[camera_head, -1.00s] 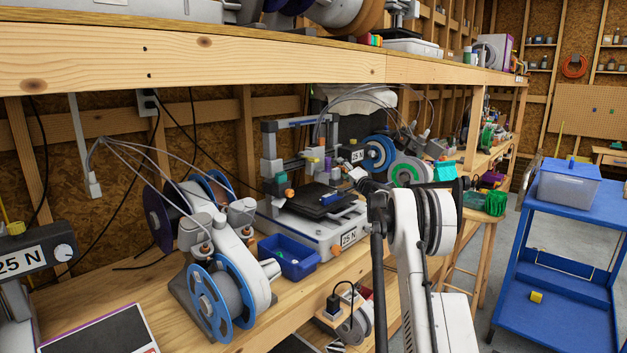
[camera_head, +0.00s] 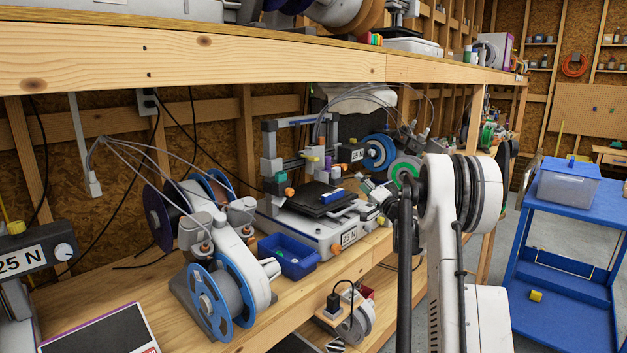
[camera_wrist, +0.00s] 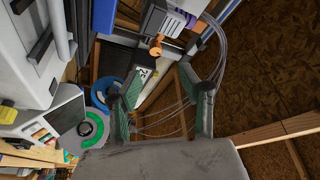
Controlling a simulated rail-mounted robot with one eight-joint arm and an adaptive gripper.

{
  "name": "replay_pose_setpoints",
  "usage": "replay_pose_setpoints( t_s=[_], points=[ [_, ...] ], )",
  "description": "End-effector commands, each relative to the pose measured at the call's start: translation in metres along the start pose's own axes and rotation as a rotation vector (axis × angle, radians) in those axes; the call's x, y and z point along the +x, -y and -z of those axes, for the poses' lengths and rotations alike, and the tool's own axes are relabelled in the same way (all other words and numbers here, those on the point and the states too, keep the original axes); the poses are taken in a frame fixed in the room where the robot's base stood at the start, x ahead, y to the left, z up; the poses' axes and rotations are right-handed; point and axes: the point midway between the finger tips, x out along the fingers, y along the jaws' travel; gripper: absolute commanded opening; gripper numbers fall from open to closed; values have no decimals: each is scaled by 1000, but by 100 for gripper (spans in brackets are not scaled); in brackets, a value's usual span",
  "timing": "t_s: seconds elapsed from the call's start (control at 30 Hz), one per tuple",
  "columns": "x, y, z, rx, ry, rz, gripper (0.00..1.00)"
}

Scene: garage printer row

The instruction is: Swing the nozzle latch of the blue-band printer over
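A grey and white printer (camera_head: 308,232) with a "25 N" label stands on the bench in the head view, with a dark bed and a small blue piece (camera_head: 331,196) on it. I cannot make out a clear blue band. In the wrist view a grey head block has a purple part and an orange lever-like piece (camera_wrist: 155,45); I cannot tell if this is the latch. My gripper (camera_wrist: 164,105) is open and empty, its green-padded fingers apart, below the orange piece. In the head view it is small, at the printer's right side.
A blue bin (camera_head: 288,262) sits before the printer, left of my arm. A spool stand (camera_head: 222,255) with blue-rimmed spools is further left. More spools (camera_head: 379,152) stand behind. The upper shelf (camera_head: 190,62) overhangs the bench. A blue cart (camera_head: 557,235) stands right.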

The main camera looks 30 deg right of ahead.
Motion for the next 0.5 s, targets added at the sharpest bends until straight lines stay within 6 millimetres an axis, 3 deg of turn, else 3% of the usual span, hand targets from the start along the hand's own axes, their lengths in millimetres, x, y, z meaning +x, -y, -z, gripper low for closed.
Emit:
replay_pose_setpoints(
  t_s=[0.5],
  points=[
    [13,72,-63,-45,154,-27,39]
  ],
)
